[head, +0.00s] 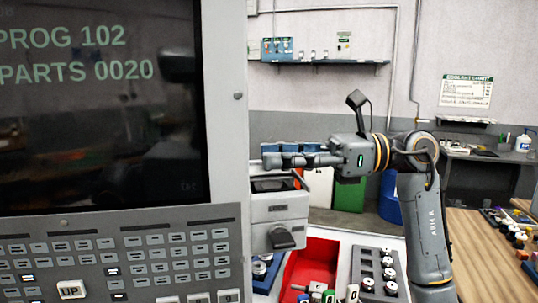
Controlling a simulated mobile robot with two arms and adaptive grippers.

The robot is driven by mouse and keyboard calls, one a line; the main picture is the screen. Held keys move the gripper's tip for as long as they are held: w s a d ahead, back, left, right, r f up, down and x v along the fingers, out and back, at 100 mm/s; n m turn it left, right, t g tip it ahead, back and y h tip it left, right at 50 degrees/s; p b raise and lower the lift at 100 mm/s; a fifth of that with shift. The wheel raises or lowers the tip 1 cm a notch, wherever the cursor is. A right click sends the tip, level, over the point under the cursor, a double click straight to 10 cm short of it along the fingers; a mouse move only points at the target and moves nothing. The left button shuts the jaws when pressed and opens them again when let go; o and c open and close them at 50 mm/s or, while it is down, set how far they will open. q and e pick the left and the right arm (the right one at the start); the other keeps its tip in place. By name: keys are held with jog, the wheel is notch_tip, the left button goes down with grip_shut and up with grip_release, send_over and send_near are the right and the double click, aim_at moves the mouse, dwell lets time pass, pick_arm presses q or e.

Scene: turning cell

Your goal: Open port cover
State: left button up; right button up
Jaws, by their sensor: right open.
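A grey box (280,222) is fixed to the right side of the control panel. It has a dark recess near its top, a small label on its front and a dark knob or latch (287,238) below. I cannot tell which part is the port cover, or whether it is open or closed. My right gripper (275,160) comes in from the right, level, with its fingers pointing left just above the top of the box. It is open and looks empty; contact with the box cannot be made out. My left gripper is not in view.
The control panel with screen (95,100) and keys fills the left. Below the box are a red tray (297,268) with small sticks and a dark rack (361,268) of round parts. A wooden bench (478,262) with small items stands at right.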

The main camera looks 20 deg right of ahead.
jog(key=v, duration=1)
jog(key=shift+d, duration=0.4)
